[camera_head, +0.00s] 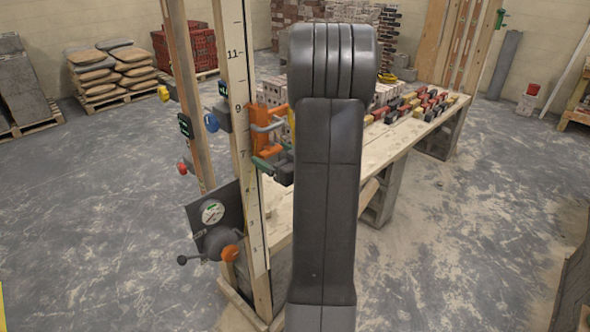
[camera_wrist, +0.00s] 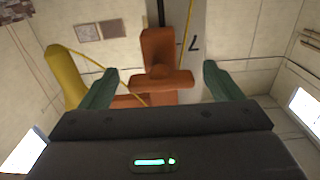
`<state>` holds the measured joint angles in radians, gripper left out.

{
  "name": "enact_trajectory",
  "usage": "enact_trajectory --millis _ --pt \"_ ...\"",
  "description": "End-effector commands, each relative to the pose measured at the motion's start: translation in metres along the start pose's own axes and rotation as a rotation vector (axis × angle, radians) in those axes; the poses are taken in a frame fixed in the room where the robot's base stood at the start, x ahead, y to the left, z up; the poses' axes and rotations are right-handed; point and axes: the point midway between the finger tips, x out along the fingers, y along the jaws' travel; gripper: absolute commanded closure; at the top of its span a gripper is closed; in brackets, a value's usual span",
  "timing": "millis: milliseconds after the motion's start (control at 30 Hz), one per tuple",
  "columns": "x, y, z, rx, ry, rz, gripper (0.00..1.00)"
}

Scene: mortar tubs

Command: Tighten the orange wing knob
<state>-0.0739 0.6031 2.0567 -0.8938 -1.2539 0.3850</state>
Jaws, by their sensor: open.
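An orange clamp body (camera_head: 272,114) is fixed on the upright marked wooden post. In the wrist view the orange wing knob (camera_wrist: 160,80) shows as a crossbar, with an upright orange block (camera_wrist: 158,48) behind it. My gripper (camera_wrist: 160,84) is open, with one green finger on each side of the knob and a visible gap to both. In the head view my gripper (camera_head: 264,147) is at the post just below the clamp body, and my arm hides part of this area. I cannot tell how deep the knob sits between the fingers.
A yellow part (camera_wrist: 65,76) with a thin yellow cord stands left of the fingers. On the post below hangs a dial box (camera_head: 212,212) with an orange-ended grey handle. A plank bench (camera_head: 395,137) with coloured blocks stands behind my arm. Open floor lies to the right.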

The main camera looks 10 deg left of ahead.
Motion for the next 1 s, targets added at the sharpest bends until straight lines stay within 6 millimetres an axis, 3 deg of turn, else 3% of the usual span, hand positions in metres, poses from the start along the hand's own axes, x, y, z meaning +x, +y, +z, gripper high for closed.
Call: enact_trajectory --millis 200,500,700,1000 --pt "-0.044 0.002 0.002 -0.001 0.001 0.006 0.15" --pt "-0.089 0.001 0.001 -0.001 0.001 0.005 0.15" --pt "-0.103 0.000 0.001 0.000 0.000 0.001 0.15" --pt "-0.106 0.000 0.000 0.001 0.000 0.000 0.15"
